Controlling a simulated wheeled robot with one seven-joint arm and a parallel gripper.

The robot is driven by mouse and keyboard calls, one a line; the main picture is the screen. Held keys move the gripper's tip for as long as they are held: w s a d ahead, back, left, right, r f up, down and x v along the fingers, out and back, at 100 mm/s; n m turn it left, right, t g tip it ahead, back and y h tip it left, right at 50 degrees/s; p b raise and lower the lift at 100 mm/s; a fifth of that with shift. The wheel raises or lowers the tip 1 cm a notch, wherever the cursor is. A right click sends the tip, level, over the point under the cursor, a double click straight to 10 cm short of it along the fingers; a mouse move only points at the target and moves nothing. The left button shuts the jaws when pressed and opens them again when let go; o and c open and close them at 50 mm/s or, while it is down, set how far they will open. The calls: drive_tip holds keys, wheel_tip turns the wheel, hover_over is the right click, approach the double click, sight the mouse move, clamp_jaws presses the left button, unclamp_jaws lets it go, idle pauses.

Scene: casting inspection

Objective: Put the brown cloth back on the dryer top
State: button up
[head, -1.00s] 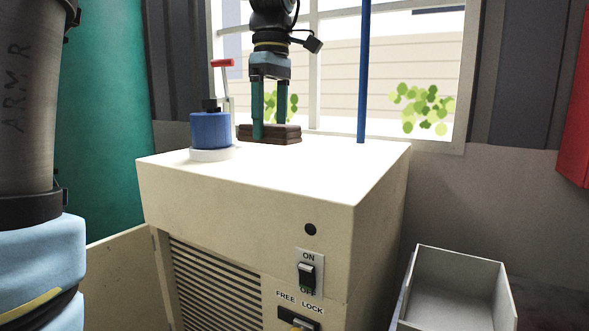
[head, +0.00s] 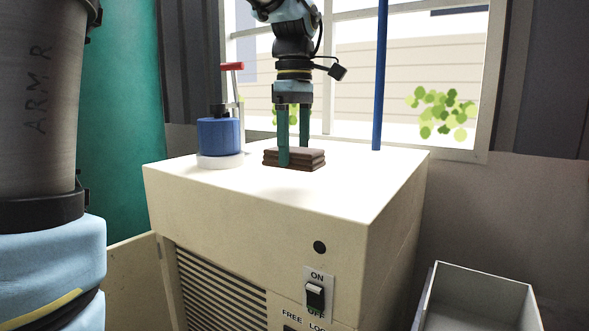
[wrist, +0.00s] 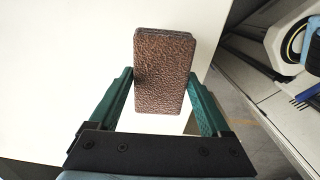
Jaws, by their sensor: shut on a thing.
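The brown cloth (head: 293,160), a folded layered block, is at the white top of the dryer (head: 330,188) in the head view. My gripper (head: 293,157) points straight down with its green fingers on either side of the cloth, shut on it. The cloth looks to be on or just above the top; I cannot tell which. In the wrist view the cloth (wrist: 164,75) sits between the two fingertips (wrist: 162,78), over the pale surface.
A blue cylinder on a white base (head: 219,140), with a red-handled lever, stands left of the cloth. A blue pole (head: 379,80) rises behind the right part of the top. An open pale bin (head: 480,290) is at lower right. The front of the top is clear.

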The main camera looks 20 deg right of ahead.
sight(294, 169)
drive_tip(key=shift+f+p, duration=0.55)
drive_tip(key=shift+f, duration=1.55)
drive_tip(key=o, duration=1)
